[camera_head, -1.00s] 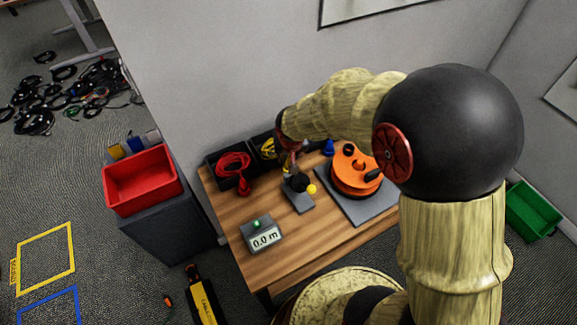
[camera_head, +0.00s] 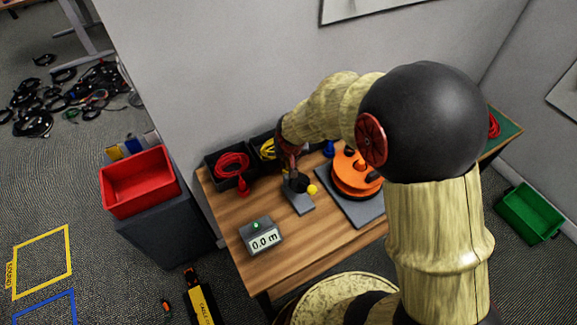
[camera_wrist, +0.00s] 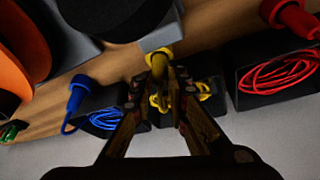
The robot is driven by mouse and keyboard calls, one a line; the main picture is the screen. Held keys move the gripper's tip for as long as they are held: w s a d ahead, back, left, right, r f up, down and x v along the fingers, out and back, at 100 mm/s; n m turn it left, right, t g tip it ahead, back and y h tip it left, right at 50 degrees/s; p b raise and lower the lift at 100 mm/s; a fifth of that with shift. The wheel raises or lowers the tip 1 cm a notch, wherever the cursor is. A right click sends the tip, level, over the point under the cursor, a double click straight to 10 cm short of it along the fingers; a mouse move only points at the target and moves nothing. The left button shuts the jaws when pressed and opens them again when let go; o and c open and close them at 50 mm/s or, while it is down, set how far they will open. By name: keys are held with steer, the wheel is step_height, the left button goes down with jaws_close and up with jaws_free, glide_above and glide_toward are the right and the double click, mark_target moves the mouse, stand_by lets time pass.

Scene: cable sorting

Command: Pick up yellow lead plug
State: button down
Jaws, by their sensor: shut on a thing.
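In the wrist view the yellow lead plug (camera_wrist: 158,64) sits between the tips of my gripper (camera_wrist: 165,82), which is shut on it. The yellow cable (camera_wrist: 195,90) lies coiled in a black bin just past the fingers. In the head view my gripper (camera_head: 287,163) is over the back of the wooden table, at the bin with the yellow cable (camera_head: 267,149). The plug is hidden there behind my wrist and arm.
A red cable (camera_head: 232,164) lies in the bin to the left. A blue plug (camera_wrist: 76,92) is close to my gripper.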

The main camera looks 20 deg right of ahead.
mark_target(289, 161)
stand_by(0.3)
step_height(289, 161, up, 10)
steer(key=p, duration=0.3)
steer(key=shift+p, duration=0.4)
